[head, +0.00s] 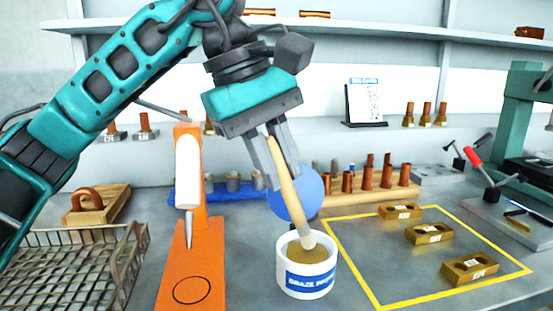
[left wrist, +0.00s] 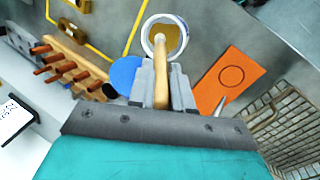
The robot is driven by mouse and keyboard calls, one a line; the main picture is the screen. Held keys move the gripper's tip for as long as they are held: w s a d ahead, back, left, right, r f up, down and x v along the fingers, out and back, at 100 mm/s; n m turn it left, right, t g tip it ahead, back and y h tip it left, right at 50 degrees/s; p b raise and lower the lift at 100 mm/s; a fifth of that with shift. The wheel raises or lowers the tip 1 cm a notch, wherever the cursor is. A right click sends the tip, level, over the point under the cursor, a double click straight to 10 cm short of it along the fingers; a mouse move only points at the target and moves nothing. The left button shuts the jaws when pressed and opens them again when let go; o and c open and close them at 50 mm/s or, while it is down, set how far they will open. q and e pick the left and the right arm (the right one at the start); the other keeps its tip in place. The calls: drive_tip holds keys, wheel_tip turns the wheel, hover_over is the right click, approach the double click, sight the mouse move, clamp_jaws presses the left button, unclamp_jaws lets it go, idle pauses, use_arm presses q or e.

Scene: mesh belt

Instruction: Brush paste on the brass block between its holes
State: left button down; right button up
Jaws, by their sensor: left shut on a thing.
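My left gripper (head: 284,180) is shut on the wooden handle of a brush (head: 291,207), which points down and slightly right. The brush's pale tip is at the mouth of a white paste pot (head: 307,281) with a blue label and brownish paste inside. I cannot tell how deep the tip sits. The left wrist view shows the brush (left wrist: 162,88) between the fingers and the pot (left wrist: 147,40) beyond. Three brass blocks with holes lie in a yellow outline at right: a back one (head: 400,212), a middle one (head: 429,235) and a front one (head: 470,268). My right gripper is out of view.
An orange stand (head: 187,262) with a marked circle is left of the pot, beside a wire basket (head: 75,262). A blue disc (head: 296,197) and a wooden rack (head: 350,196) of copper pieces are behind. A red-handled tool (head: 474,157) lies right. Bare table surrounds the blocks.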

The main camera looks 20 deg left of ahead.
use_arm(q)
drive_tip(key=shift+f+b, duration=0.45)
drive_tip(key=shift+f, duration=0.1)
idle(0.9)
drive_tip(key=shift+f, duration=0.15)
idle(0.8)
drive_tip(key=shift+r+p, duration=3.1)
drive_tip(key=shift+r, duration=0.5)
